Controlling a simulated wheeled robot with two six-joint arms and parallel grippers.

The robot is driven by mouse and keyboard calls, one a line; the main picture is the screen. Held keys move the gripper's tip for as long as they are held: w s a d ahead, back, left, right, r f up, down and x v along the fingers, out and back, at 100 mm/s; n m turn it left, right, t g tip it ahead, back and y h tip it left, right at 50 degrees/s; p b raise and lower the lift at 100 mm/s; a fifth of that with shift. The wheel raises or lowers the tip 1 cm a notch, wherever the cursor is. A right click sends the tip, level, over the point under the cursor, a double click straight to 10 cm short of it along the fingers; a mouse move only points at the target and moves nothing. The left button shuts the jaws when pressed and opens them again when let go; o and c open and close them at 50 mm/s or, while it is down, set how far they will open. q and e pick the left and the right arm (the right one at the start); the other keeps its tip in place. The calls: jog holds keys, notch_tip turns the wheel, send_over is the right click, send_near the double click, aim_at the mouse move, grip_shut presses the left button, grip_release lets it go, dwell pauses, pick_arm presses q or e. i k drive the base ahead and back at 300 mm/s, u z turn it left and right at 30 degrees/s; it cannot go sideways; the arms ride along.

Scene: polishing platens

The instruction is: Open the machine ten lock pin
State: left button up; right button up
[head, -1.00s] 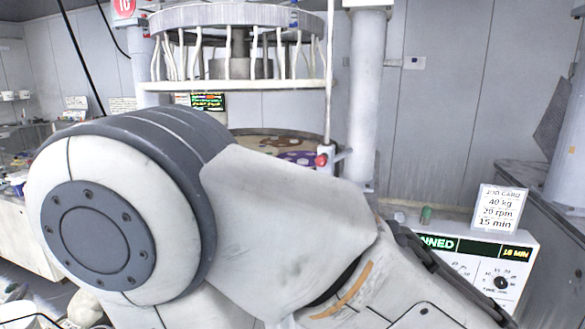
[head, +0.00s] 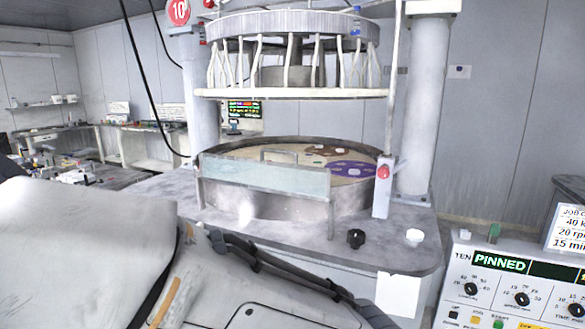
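Machine ten, marked by a round red sign with 10 (head: 178,11), stands in the middle of the head view. Its round polishing platen (head: 300,168) sits in a grey tub behind a clear guard (head: 265,182). A red knob (head: 383,171) is on a grey post at the tub's right. A black knob (head: 356,238) and a white knob (head: 414,236) stand on the grey deck. I cannot tell which part is the lock pin. The control panel's display reads PINNED (head: 500,262). Neither gripper is in view; a large link of my arm fills the lower left.
The raised upper head (head: 290,25) with several hanging white rods is above the platen. A thick grey column (head: 428,110) stands at its right. The control panel (head: 470,250) and a job card (head: 566,225) are at lower right. Benches (head: 140,150) line the left background.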

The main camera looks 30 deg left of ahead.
aim_at(383, 173)
jog(key=u, duration=0.75)
jog(key=i, duration=0.35)
